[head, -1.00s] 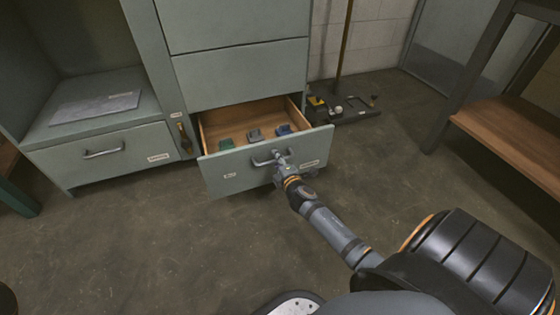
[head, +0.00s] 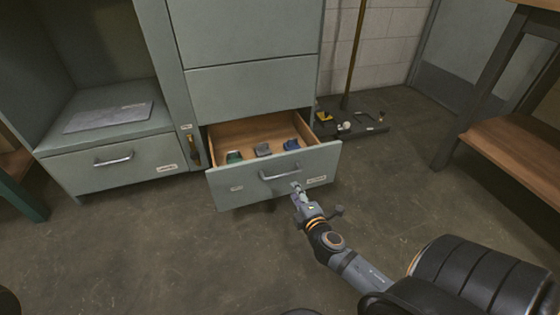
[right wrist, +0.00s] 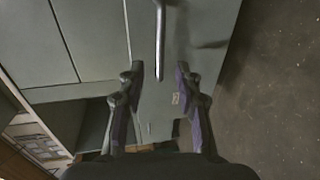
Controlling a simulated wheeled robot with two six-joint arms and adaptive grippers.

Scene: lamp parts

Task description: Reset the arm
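The open drawer (head: 225,187) sticks out from the grey-green cabinet, with a metal bar handle (head: 280,174) on its front. My right gripper (head: 296,186) is in front of the drawer front, just below and right of the handle, apart from it. My left gripper is in neither view.
Inside the drawer lie a green part (head: 234,157), a grey part (head: 263,150) and a blue part (head: 291,144). A shut drawer (head: 112,159) is at the left. A wooden-shelved bench (head: 520,150) stands at the right. The floor in front is clear.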

